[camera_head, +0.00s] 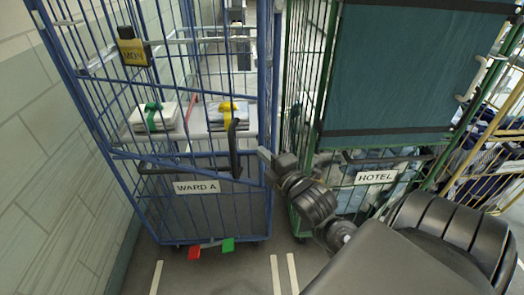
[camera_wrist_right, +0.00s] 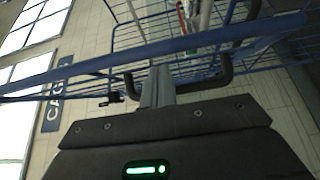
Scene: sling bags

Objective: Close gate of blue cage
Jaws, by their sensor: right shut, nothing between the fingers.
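The blue cage (camera_head: 72,90) stands at the left in the head view, with a "WARD A" sign (camera_head: 197,187) low on its front. A black handle (camera_head: 234,150) shows on its barred front; I cannot tell how far the gate stands open. My right gripper (camera_head: 264,155) is shut and empty at the cage's right front side, right of the handle. In the right wrist view, the shut fingers (camera_wrist_right: 158,85) point at a blue rail (camera_wrist_right: 150,50) with a black handle (camera_wrist_right: 226,72) beside them. I cannot tell whether they touch it. My left gripper is out of view.
Folded packs with a green strap (camera_head: 153,117) and a yellow strap (camera_head: 229,112) lie on a shelf inside. A green cage (camera_head: 326,120) with a "HOTEL" sign (camera_head: 376,177) stands close on the right. A tiled wall (camera_head: 40,190) is at the left. Floor shows in front.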

